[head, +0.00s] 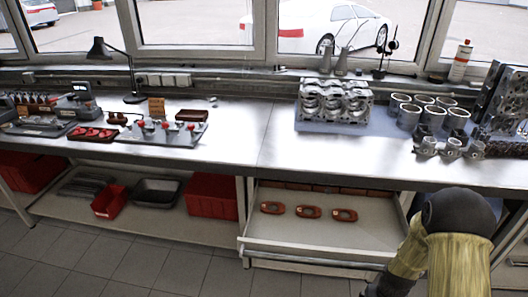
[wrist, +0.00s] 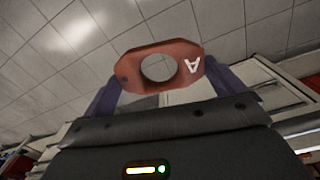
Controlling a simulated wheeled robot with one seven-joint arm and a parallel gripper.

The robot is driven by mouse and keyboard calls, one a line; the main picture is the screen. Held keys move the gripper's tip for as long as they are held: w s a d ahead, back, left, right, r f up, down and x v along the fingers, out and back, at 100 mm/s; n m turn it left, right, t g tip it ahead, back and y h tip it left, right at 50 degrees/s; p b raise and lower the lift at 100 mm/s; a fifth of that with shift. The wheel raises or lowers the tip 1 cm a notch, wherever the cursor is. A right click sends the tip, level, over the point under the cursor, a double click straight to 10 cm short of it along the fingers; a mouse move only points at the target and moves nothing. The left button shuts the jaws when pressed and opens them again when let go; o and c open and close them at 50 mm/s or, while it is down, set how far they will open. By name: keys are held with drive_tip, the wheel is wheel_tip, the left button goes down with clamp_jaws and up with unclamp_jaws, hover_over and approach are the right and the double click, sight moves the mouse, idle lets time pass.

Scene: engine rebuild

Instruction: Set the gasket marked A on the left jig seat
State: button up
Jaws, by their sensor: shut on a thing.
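My gripper (wrist: 164,88) is shut on a reddish-brown gasket (wrist: 128,68) in the wrist view. The gasket is a flat oval plate with a large round hole and a white letter A near its right end. It is held out past the fingertips, with floor tiles behind it. In the head view my arm is at the lower right, and the gasket is not visible there. A grey fixture (head: 190,138) with red-topped posts stands on the bench at the left and may be the jig. I cannot make out its left seat.
An open drawer (head: 300,243) under the bench holds three similar gaskets (head: 308,212). An engine block (head: 333,105) and several cylinder sleeves (head: 408,116) stand on the bench at the right. A black lamp (head: 100,48) stands behind the fixture. The bench middle (head: 250,130) is clear.

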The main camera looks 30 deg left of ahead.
drive_tip(key=s+d+f+m+p, duration=0.2)
drive_tip(key=d+f, duration=0.8)
drive_tip(key=f, duration=0.2)
drive_tip(key=shift+s+d+m+p, duration=0.15)
drive_tip(key=shift+d+m+p, duration=0.2)
drive_tip(key=shift+d+m, duration=0.05)
